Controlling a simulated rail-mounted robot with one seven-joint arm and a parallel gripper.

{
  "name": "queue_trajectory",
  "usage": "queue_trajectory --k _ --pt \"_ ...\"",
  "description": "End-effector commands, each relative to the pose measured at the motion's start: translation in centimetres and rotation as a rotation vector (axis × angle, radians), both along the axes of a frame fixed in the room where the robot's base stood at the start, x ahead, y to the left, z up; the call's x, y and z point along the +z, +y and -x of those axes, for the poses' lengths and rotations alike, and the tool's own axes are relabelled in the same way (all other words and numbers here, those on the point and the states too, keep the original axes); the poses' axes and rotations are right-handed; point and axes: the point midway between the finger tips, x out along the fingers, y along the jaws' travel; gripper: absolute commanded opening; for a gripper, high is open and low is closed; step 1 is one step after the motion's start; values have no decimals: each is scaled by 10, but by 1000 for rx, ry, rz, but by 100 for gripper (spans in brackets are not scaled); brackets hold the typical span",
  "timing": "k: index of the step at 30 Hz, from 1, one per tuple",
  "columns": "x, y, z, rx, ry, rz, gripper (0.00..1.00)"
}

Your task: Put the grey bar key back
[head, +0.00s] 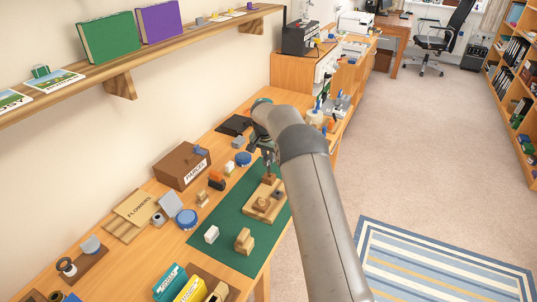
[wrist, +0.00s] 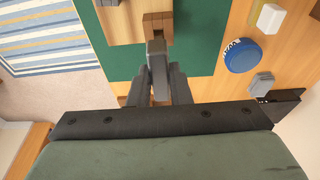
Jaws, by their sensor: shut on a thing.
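My gripper (wrist: 157,72) is shut on a grey bar, the grey bar key (wrist: 156,48), which sticks out beyond the fingertips in the wrist view. A brown block (wrist: 158,22) shows at the bar's far end; I cannot tell whether they touch or are joined. In the head view my gripper (head: 268,160) is low over the green mat (head: 222,236), by the far end of a wooden board (head: 258,216) with small blocks on it. My arm hides part of the mat and bench there. The board also shows in the wrist view (wrist: 118,24).
A blue round tin (wrist: 242,55), a white block (wrist: 270,18) and a grey block (wrist: 261,84) are near the gripper. A brown parcel box (head: 182,168) stands by the wall. A shelf (head: 120,72) overhangs.

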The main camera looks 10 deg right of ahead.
Motion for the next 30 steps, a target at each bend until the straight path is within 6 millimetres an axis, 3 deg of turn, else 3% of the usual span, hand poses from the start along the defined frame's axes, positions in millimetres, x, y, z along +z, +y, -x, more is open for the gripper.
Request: queue_trajectory --k 15,30 --pt "-36 0 0 0 -1 0 0" --pt "-39 0 0 0 -1 0 0"
